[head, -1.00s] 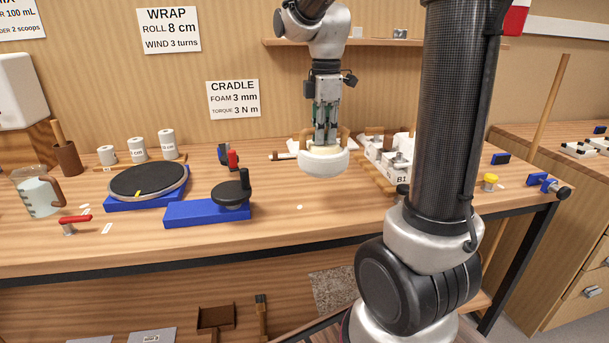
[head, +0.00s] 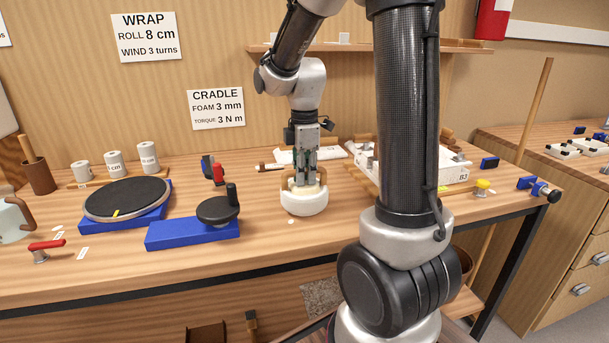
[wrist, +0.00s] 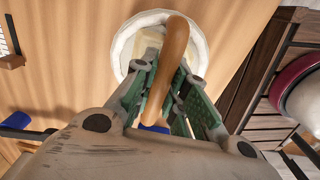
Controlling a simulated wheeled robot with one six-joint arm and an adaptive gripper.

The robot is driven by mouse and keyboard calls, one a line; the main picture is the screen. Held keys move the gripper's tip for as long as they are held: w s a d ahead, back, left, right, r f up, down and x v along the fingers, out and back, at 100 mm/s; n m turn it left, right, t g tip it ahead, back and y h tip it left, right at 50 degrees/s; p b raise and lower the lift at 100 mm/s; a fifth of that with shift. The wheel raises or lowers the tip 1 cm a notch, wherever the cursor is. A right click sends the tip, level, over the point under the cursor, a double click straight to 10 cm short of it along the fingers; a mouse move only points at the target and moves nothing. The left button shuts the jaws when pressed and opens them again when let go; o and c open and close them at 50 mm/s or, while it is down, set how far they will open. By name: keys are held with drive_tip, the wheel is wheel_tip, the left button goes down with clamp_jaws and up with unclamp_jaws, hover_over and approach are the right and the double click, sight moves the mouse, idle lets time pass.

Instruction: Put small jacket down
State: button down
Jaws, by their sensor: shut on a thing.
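The small jacket (head: 304,204) is a white, round plaster shell with a brown wooden handle over its top. It is upright at the middle of the bench, near the front. It looks down on the wood or very close above it; I cannot tell if it touches. My gripper (head: 305,170) is above it, pointing down, with its fingers shut on the handle. The wrist view shows the curved handle (wrist: 172,50) between the green finger pads, and the white rim (wrist: 122,45) of the jacket beyond.
A blue-based tool with a black disc (head: 192,232) stands to the left, with a round black turntable (head: 126,196) beyond it. A white tray (head: 452,178) is at the right, partly behind my arm. Small white scraps lie near the jacket. Bare wood lies in front of it.

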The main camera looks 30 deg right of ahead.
drive_tip(key=shift+f, duration=0.25)
drive_tip(key=c, duration=1.4)
unclamp_jaws()
drive_tip(key=shift+c, duration=0.2)
wheel_tip(320, 180, up, 12)
drive_tip(key=s+a+f+m+t, duration=0.1)
drive_tip(key=s+m+t, duration=0.3)
drive_tip(key=s+m, duration=1)
drive_tip(key=s, duration=0.4)
drive_tip(key=shift+a+m, duration=0.4)
